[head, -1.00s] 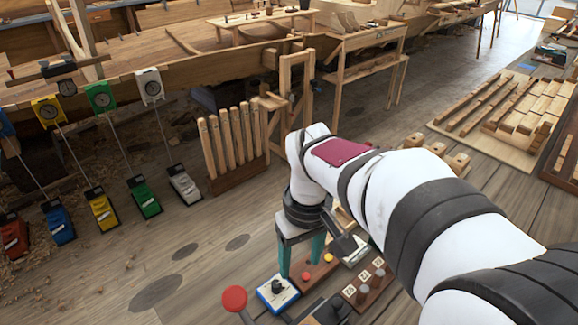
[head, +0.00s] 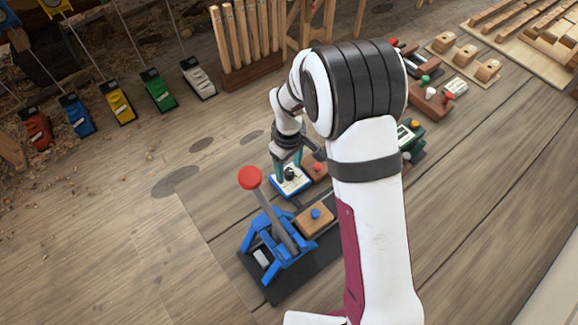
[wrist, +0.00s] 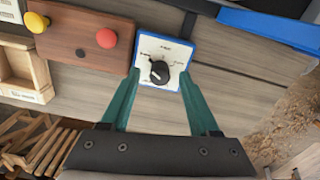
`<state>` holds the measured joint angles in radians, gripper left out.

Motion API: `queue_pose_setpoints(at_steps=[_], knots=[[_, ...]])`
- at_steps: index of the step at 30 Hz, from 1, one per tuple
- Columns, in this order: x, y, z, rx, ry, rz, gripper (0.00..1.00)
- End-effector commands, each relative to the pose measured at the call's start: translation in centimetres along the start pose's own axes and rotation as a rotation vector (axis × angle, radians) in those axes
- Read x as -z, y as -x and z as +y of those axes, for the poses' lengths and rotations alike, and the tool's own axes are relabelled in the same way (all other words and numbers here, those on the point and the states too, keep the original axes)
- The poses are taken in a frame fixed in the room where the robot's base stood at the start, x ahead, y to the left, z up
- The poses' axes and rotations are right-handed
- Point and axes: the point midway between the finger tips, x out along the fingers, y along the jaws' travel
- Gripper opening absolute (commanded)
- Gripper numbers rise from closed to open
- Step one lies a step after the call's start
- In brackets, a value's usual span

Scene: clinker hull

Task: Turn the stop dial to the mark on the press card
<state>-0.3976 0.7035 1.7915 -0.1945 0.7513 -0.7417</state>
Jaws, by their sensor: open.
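The stop dial, a black knob on a white plate with a blue edge, shows in the head view (head: 291,180) and the wrist view (wrist: 159,72). Its pointer slants to the lower right in the wrist view; the plate's lettering is too small to read. My gripper (head: 288,164) is open above the dial. In the wrist view its teal fingers (wrist: 160,78) stand on either side of the knob, with a gap around it. A blue press (head: 279,243) with a red-knobbed lever carries a small white card (head: 262,257); its marking cannot be read.
A brown box with a red button (wrist: 106,38) and a yellow button (wrist: 36,22) sits beside the dial. A wooden block with a blue knob (head: 315,214) stands by the press.

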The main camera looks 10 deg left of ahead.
Motion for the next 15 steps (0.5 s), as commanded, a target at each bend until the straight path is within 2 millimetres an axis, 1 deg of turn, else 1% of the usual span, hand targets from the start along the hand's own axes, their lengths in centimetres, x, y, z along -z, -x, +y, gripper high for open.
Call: queue_pose_setpoints(at_steps=[3, 11, 15], knots=[[-0.03, -0.7, -0.02, 0.001, 0.0, -0.001, 0.62], [-0.02, -0.8, 0.0, 0.0, 0.0, 0.0, 0.62], [-0.02, -0.78, 0.0, 0.0, 0.0, 0.0, 0.37]])
